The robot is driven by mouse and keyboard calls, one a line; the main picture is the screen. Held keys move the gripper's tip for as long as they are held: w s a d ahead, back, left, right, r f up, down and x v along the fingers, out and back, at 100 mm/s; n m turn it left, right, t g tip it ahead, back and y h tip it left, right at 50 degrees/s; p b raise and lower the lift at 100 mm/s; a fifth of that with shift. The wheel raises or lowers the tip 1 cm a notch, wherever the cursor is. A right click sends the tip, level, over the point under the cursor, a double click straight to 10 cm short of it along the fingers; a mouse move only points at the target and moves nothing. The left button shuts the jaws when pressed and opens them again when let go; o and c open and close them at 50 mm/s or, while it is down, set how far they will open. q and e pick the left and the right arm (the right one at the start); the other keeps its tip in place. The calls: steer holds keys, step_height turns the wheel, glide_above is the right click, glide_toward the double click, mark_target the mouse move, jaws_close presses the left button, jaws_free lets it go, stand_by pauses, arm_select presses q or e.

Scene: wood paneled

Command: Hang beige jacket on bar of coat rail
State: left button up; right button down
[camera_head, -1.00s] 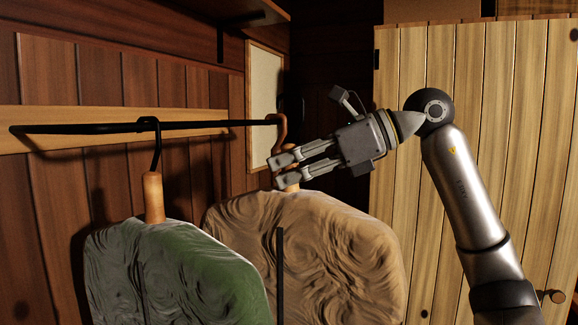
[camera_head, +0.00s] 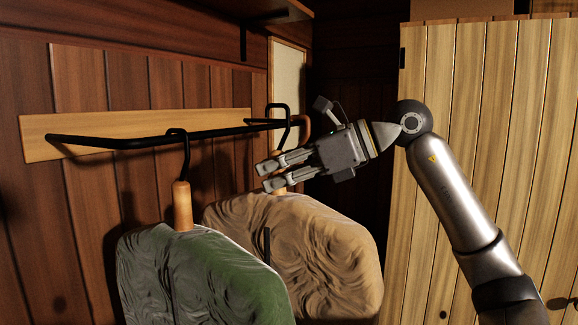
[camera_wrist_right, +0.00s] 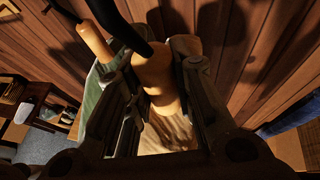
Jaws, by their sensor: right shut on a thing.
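The beige jacket (camera_head: 315,245) hangs upright from a hanger with a wooden neck and black hook (camera_head: 279,112). My right gripper (camera_head: 268,176) is shut on that neck, above the jacket's shoulders. The wrist view shows the wooden neck (camera_wrist_right: 155,75) between the fingers, with the jacket (camera_wrist_right: 170,132) below. The hook's loop overlaps the far end of the coat rail's black bar (camera_head: 150,140); I cannot tell whether it rests on it. My left gripper is not in view.
A green-grey jacket (camera_head: 195,280) hangs on the bar in front and to the left, its wooden neck (camera_head: 182,205) near. A brown curved piece (camera_head: 304,125) is at the bar's far end. A shelf (camera_head: 270,12) is above; a plank cabinet (camera_head: 475,150) stands right.

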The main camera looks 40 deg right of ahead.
steer(key=shift+w+a+r+p, duration=0.1)
steer(key=shift+w+a+p, duration=0.5)
steer(key=shift+w+p, duration=0.65)
steer(key=shift+w+a+r+p, duration=0.1)
steer(key=shift+w+a+p, duration=0.6)
steer(key=shift+w, duration=0.9)
steer(key=shift+w+a+r+p, duration=0.1)
steer(key=shift+w+a+p, duration=0.4)
steer(key=shift+w+p, duration=0.8)
steer(key=shift+w+f+b, duration=0.2)
steer(key=shift+f+b, duration=0.65)
steer(key=shift+r, duration=0.25)
steer(key=shift+r+p, duration=0.45)
steer(key=shift+p, duration=0.25)
steer(key=shift+f, duration=0.2)
